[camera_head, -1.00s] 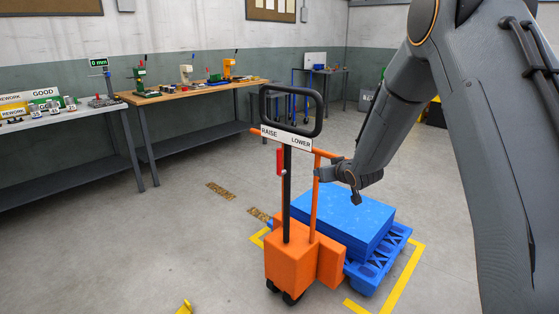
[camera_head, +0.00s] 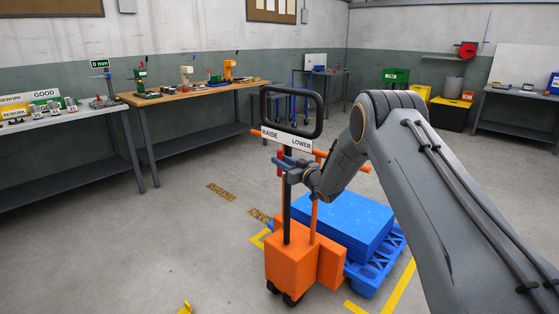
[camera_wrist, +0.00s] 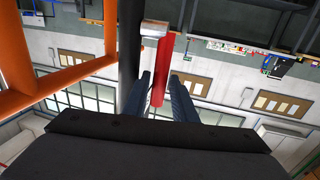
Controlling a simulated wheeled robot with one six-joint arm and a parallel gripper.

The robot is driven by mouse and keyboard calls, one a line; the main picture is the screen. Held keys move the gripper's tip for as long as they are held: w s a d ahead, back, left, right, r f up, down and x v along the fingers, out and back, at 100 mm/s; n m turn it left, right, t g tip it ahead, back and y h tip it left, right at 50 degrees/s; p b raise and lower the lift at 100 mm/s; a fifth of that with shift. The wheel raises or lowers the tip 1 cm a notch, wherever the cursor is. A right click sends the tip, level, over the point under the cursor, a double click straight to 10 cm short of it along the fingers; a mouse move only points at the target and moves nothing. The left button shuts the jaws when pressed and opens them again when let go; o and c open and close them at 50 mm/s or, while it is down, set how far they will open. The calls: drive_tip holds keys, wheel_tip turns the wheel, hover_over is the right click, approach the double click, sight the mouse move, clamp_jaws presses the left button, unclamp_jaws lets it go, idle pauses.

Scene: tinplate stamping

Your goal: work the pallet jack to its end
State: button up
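The orange pallet jack (camera_head: 291,265) stands upright with a black loop handle (camera_head: 263,112) on top and a sign reading RAISE and LOWER (camera_head: 286,139). A small red lever (camera_head: 280,154) is on the left side of its black mast; it also shows in the wrist view (camera_wrist: 163,75), with a pale block at its top end. My gripper (camera_head: 283,162) is at the lever's height and partly hides it. In the wrist view my gripper (camera_wrist: 162,85) is open, with one finger on each side of the lever and gaps showing. The black mast (camera_wrist: 130,50) is just left of the fingers.
A blue pallet (camera_head: 375,270) with a blue stack (camera_head: 345,220) is behind the jack, inside yellow floor lines (camera_head: 400,285). Benches (camera_head: 190,92) line the back wall. An orange frame (camera_wrist: 60,75) is close at left in the wrist view.

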drive_tip(key=shift+w+a, duration=0.4)
drive_tip(key=shift+w, duration=0.15)
clamp_jaws()
drive_tip(key=shift+a, duration=0.1)
